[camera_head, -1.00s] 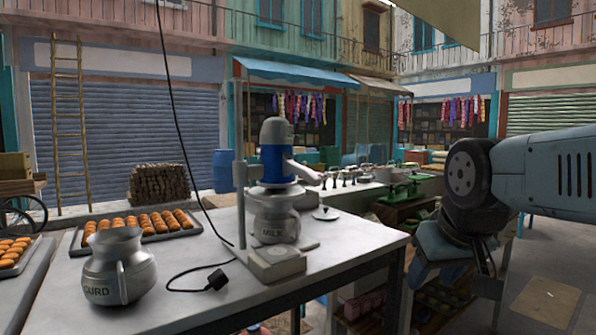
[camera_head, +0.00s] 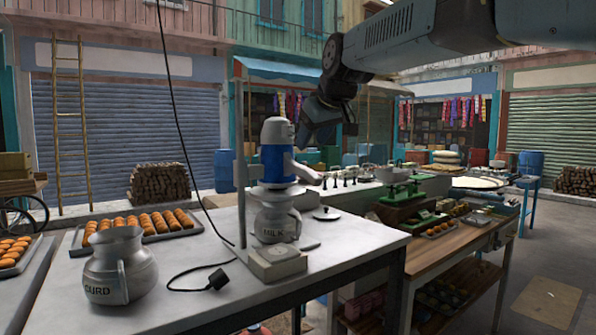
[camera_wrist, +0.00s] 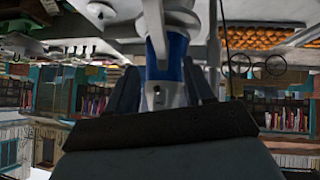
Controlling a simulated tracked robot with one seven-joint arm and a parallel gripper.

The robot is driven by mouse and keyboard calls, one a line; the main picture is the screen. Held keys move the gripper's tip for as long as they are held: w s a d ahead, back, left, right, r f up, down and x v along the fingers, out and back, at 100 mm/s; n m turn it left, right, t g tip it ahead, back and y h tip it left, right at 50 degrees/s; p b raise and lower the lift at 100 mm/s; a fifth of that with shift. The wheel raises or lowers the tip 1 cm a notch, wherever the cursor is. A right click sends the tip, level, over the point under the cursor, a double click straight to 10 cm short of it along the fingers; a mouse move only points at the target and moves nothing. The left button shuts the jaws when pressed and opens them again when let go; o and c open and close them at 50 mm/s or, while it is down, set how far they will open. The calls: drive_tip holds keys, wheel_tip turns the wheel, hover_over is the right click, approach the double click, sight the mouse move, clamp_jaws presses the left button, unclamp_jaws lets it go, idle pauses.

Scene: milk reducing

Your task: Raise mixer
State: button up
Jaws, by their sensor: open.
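The mixer (camera_head: 277,165) has a blue body, a grey cap and a pale handle sticking out to the right. It is mounted on an upright stand (camera_head: 241,200) over the steel milk pot (camera_head: 270,222), whose mouth is partly hidden by the mixer. My gripper (camera_head: 308,138) is just right of the mixer's upper part in the head view, angled down. In the wrist view, the mixer (camera_wrist: 168,60) appears upside down between the open fingers of my gripper (camera_wrist: 160,82). I cannot tell whether they touch it.
A steel curd pot (camera_head: 118,270) stands at the front left of the table. A tray of orange sweets (camera_head: 190,234), a black plug and cable (camera_head: 214,279) and a lid (camera_head: 326,213) lie nearby. A green scale (camera_head: 402,192) stands to the right.

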sight(299, 169)
drive_tip(key=x, duration=1.2)
drive_tip(key=shift+w+f, duration=0.2)
drive_tip(key=shift+f, duration=0.15)
drive_tip(key=shift+c, duration=0.5)
clamp_jaws()
